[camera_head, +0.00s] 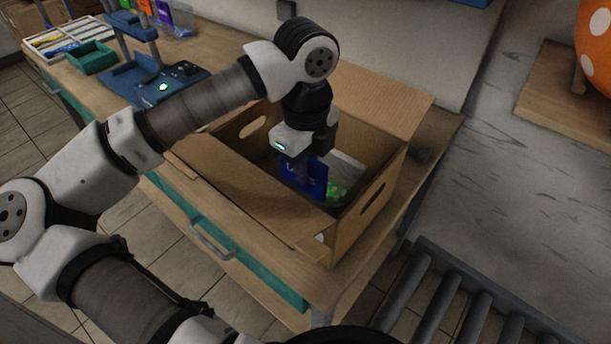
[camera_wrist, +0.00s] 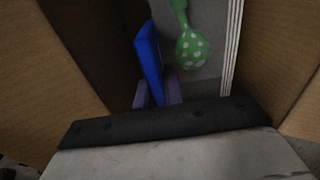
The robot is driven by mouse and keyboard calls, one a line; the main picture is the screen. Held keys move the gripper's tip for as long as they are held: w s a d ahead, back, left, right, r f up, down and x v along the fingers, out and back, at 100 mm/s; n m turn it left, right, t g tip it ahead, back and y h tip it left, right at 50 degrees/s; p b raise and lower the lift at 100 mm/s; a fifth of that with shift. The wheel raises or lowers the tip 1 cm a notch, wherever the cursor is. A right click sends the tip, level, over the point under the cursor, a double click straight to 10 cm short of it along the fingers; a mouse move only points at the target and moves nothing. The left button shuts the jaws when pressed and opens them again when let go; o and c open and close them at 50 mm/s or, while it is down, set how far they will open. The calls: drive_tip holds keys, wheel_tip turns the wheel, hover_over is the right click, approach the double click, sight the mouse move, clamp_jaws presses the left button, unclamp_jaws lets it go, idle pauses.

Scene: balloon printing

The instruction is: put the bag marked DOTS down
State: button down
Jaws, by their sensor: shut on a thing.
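A blue bag (camera_head: 317,178) with pale lettering, too small to read fully, is inside the open cardboard box (camera_head: 375,205). My gripper (camera_head: 303,172) reaches down into the box from above and is shut on the blue bag. In the wrist view the bag (camera_wrist: 149,58) stands edge-on between the purple-grey fingers (camera_wrist: 158,95). Whether its bottom touches the box floor is hidden. A green balloon with white dots (camera_wrist: 192,48) lies just to its right, apart from it; it also shows in the head view (camera_head: 337,189).
The box stands on a wooden bench with teal drawers (camera_head: 225,240), its flaps open. White sheets or panels (camera_wrist: 233,45) stand to the right of the balloon inside it. A roller conveyor (camera_head: 440,290) is at lower right. Trays (camera_head: 92,57) sit at the bench's far left.

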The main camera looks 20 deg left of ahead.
drive_tip(key=shift+f, duration=0.75)
drive_tip(key=shift+f+b, duration=0.2)
drive_tip(key=shift+b, duration=0.15)
drive_tip(key=c, duration=1.5)
unclamp_jaws()
drive_tip(key=shift+r, duration=0.1)
drive_tip(key=shift+r+p, duration=0.25)
drive_tip(key=shift+p, duration=0.15)
wheel_tip(320, 180, up, 12)
drive_tip(key=shift+f+b, duration=0.1)
drive_tip(key=shift+b, duration=0.75)
